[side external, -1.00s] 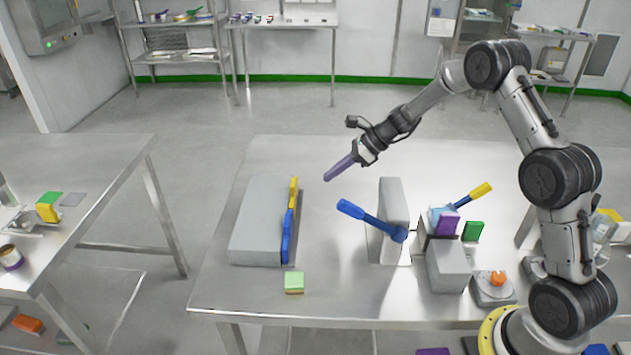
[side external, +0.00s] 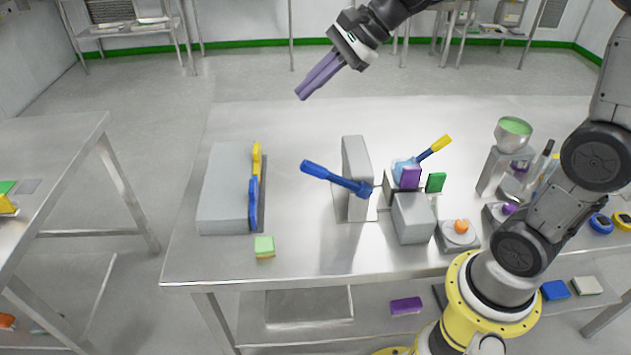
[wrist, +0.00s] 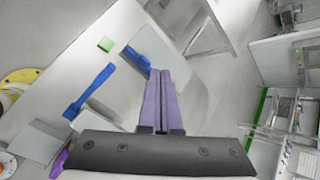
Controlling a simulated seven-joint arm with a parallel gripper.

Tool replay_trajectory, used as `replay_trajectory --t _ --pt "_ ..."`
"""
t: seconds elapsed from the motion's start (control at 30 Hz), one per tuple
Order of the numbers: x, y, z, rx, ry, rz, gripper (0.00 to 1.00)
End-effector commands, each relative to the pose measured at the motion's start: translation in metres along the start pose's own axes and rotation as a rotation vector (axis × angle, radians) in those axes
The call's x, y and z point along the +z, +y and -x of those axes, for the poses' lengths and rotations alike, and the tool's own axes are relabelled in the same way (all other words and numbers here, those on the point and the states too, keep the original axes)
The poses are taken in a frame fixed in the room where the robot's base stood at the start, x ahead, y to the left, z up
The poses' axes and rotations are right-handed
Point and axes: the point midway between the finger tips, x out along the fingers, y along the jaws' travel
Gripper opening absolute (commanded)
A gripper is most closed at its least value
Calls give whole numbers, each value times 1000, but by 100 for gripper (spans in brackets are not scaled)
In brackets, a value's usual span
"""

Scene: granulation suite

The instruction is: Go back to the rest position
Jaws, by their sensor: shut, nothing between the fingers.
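My gripper (side external: 301,95) has long purple fingers. They are shut together with nothing between them, high above the far edge of the steel table (side external: 270,268). In the wrist view the fingers (wrist: 163,75) lie side by side, pointing away from the camera. The gripper touches nothing.
Below stand a grey block (side external: 222,190) with blue and yellow handles, an upright grey plate with a blue lever (side external: 335,178), a yellow-handled tool (side external: 435,147), a green-and-yellow block (side external: 264,246) and an orange knob (side external: 461,226). The table's far middle is clear.

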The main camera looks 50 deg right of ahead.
Motion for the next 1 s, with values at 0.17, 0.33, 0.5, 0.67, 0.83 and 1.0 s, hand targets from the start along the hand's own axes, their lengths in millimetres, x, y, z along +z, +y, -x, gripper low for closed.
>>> replay_trajectory --t 0.17,0.33,0.5,0.67,0.83,1.0 --pt "35 69 49 26 79 423 0" --pt "34 135 81 82 175 836 0" --pt "9 191 100 183 275 1224 0" --pt "-24 225 104 345 332 1511 0" --pt "-38 231 105 442 332 1672 0" --pt "-38 231 105 450 324 1709 0"
